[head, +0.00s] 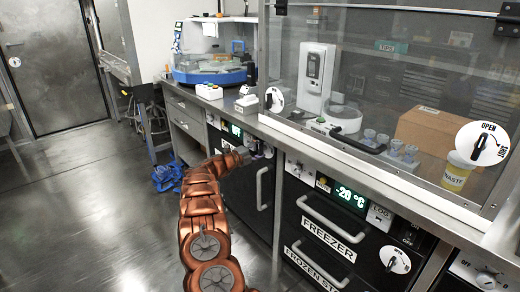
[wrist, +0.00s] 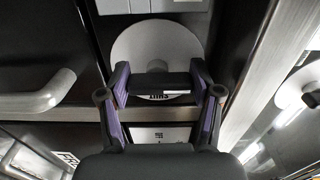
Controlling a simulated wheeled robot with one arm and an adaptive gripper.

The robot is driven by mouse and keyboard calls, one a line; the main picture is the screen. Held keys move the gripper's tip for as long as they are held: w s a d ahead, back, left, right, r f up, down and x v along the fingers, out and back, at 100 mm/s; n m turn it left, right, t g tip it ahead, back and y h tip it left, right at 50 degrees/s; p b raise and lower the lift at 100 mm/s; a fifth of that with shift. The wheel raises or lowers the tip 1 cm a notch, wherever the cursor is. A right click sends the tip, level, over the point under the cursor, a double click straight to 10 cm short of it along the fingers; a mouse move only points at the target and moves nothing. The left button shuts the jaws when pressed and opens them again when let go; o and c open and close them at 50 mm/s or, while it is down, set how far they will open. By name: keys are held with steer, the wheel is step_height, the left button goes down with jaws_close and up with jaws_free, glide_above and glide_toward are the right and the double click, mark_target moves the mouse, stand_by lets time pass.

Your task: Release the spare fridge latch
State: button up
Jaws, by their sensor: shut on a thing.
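In the wrist view a white round latch plate (wrist: 135,45) with partly covered black lettering sits on a dark front. My gripper (wrist: 159,86) is shut on the dark latch handle (wrist: 165,82), one finger at each end of it. The handle lies across the plate in this view. In the head view my copper arm reaches to the black fridge front (head: 240,190) under the counter, left of the freezer. There my gripper (head: 252,148) is small and the latch is mostly hidden behind it.
A vertical bar handle (head: 262,188) is on the fridge front. The freezer (head: 325,222), with a green -20 °C display (head: 350,199), stands to its right. The steel counter edge (head: 320,150) runs just above. Open floor (head: 100,200) lies to the left.

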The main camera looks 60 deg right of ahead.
steer(key=shift+f, duration=0.1)
steer(key=o, duration=1.2)
steer(key=shift+c, duration=0.2)
steer(key=v, duration=1.2)
